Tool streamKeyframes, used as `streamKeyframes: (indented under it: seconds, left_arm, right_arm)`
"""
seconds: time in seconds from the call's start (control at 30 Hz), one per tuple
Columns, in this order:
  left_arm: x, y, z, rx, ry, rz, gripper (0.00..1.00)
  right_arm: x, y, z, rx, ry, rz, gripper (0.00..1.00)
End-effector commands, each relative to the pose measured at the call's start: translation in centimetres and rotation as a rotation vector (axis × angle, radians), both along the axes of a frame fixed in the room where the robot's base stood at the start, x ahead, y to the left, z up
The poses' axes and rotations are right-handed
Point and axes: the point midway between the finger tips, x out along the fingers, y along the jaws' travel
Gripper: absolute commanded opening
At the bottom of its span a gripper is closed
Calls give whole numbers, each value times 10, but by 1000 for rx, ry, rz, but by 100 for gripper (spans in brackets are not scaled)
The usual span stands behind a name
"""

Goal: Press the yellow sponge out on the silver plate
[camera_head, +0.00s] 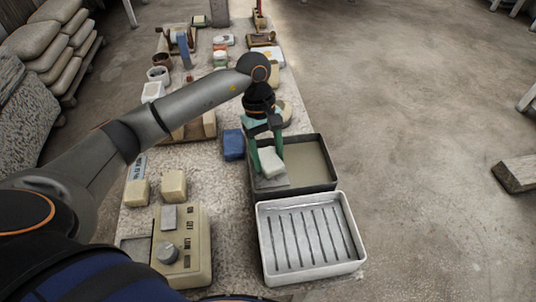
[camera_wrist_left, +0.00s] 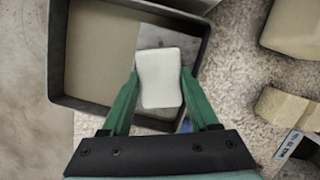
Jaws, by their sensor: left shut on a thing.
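My left gripper (camera_head: 267,150) is shut on a pale, cream-white sponge (camera_head: 270,162), with a green finger on each side of it. The sponge looks more white than yellow and is slightly narrowed at its middle in the left wrist view (camera_wrist_left: 160,80). It is over the silver plate (camera_head: 272,183), at the left side of a dark tray (camera_head: 334,178). The shiny plate also shows beyond the sponge in the left wrist view (camera_wrist_left: 165,38). I cannot tell whether sponge and plate touch. My right gripper is in neither view.
A white slotted tray (camera_head: 310,240) stands just in front of the dark tray. A blue block (camera_head: 233,144) is close to its left. Two cream blocks (camera_head: 139,193) (camera_head: 174,185) and a beige device with a knob (camera_head: 182,245) stand at left. Cluttered items fill the far table.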

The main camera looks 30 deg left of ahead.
Motion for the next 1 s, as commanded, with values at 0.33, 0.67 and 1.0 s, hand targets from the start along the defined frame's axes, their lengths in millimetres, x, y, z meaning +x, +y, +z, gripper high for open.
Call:
streamKeyframes:
  seconds: [0.33,0.67,1.0]
  left_arm:
    - [-1,1,7,3,3,0,16]
    - [0,0,35,1,0,0,16]
    - [0,0,63,1,0,0,16]
  right_arm:
    - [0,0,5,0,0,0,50]
    - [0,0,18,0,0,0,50]
    - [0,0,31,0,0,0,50]
